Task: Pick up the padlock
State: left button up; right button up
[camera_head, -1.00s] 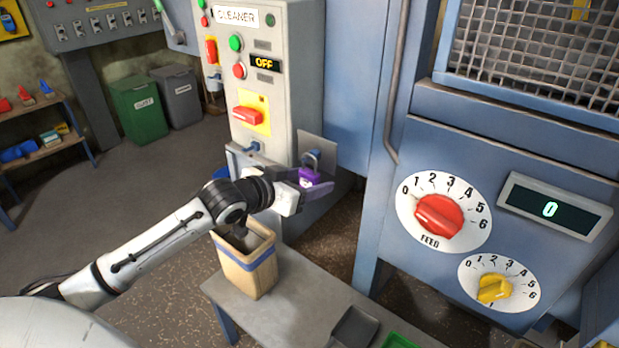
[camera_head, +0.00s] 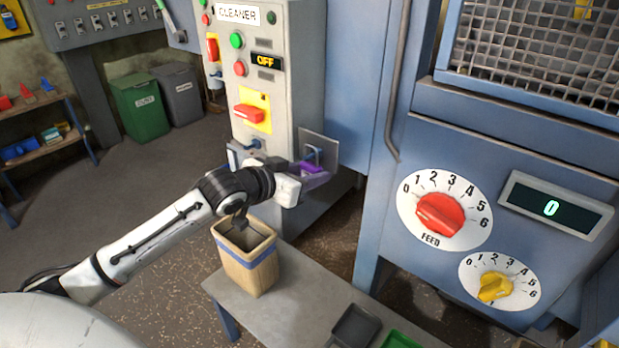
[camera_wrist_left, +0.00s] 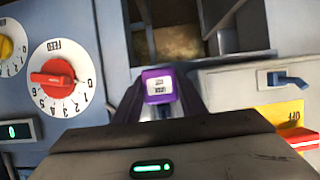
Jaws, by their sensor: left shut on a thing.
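The purple padlock (camera_head: 313,168) is by a grey plate with a blue hook (camera_head: 313,153) on the side of the cleaner cabinet. My left gripper (camera_head: 312,180) is shut on it; the fingers hide part of its body. In the left wrist view the padlock (camera_wrist_left: 159,84) shows its purple body and pale label between the two dark fingers. I cannot tell whether its shackle is clear of the hook. My right gripper is not in view.
The cleaner cabinet (camera_head: 285,100) stands just behind the gripper, with a red switch and buttons. The blue machine with feed dial (camera_head: 440,213) is to the right.

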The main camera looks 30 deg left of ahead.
pick_arm(q)
jog(key=s+a, duration=0.1)
jog(key=s, duration=1.7)
jog(key=w+d+r, duration=0.4)
jog(key=d+r, duration=0.3)
jog(key=d, duration=0.1)
jog(key=w+d+r+y, duration=0.1)
jog(key=w+d+r, duration=0.4)
jog(key=d+r, duration=0.2)
jog(key=shift+d+r+n, duration=0.35)
jog(key=shift+d+n, duration=0.05)
jog(key=shift+d, duration=0.05)
